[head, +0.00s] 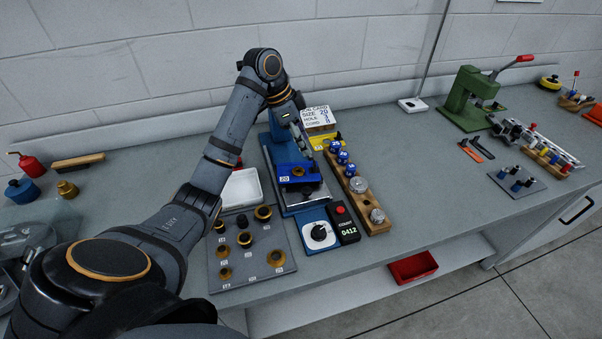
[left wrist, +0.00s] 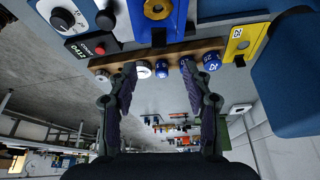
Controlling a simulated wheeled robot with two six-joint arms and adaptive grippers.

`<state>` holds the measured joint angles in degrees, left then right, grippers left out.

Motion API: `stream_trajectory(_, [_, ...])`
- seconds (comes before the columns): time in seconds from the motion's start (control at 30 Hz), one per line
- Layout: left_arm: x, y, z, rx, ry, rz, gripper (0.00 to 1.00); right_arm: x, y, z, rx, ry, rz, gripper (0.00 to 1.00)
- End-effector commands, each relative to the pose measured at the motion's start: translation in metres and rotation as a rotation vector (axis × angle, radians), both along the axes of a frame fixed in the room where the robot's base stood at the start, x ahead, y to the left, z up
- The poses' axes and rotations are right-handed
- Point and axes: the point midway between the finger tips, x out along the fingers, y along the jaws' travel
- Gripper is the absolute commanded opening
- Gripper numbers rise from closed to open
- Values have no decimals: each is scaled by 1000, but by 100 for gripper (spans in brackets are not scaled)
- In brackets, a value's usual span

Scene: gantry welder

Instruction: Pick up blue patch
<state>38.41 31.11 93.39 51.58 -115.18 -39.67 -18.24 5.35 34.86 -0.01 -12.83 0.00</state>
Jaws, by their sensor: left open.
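Several blue items are in view, and I cannot tell for certain which one is the blue patch. A blue plate (head: 297,172) with an orange ring and a number tag lies on the blue press; it also shows at the top of the left wrist view (left wrist: 157,12). Blue-topped round pieces (head: 342,158) stand on a wooden rack to its right; one shows between my fingers in the left wrist view (left wrist: 162,70). My left gripper (head: 301,138) is open and empty above the back of the press, close to the rack. My right gripper is out of view.
A yellow block (head: 325,141) and a white sign (head: 318,117) stand behind the rack. A grey board (head: 252,262) with rings, a black timer (head: 343,224) and a dial box (head: 319,235) lie in front. A green press (head: 470,98) stands right, past clear bench.

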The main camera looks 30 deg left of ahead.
Motion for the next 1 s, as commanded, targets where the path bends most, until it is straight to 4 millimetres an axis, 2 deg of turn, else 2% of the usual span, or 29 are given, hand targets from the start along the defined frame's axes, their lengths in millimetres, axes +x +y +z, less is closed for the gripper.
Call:
stream_trajectory(0.03, [2,-3,-17,-2,0,0,50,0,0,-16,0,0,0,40])
stream_trajectory(0.07, [3,-5,-21,-1,0,0,50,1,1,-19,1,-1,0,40])
stream_trajectory(0.27, [6,-8,-24,0,0,1,50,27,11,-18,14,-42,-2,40])
stream_trajectory(0.37, [6,-11,-34,-1,1,1,50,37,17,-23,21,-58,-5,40])
stream_trajectory(0.4, [7,-14,-40,-2,1,-1,50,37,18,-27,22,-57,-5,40])
stream_trajectory(0.5, [8,-21,-51,-2,4,0,50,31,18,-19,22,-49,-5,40])
stream_trajectory(0.6, [12,-25,-66,-1,3,1,50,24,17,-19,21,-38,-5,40])
stream_trajectory(0.8, [13,-26,-70,0,0,1,50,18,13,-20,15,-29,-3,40])
stream_trajectory(0.83, [13,-26,-70,0,0,1,49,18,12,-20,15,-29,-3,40])
stream_trajectory(1.0, [13,-26,-70,0,0,1,26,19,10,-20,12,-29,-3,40])
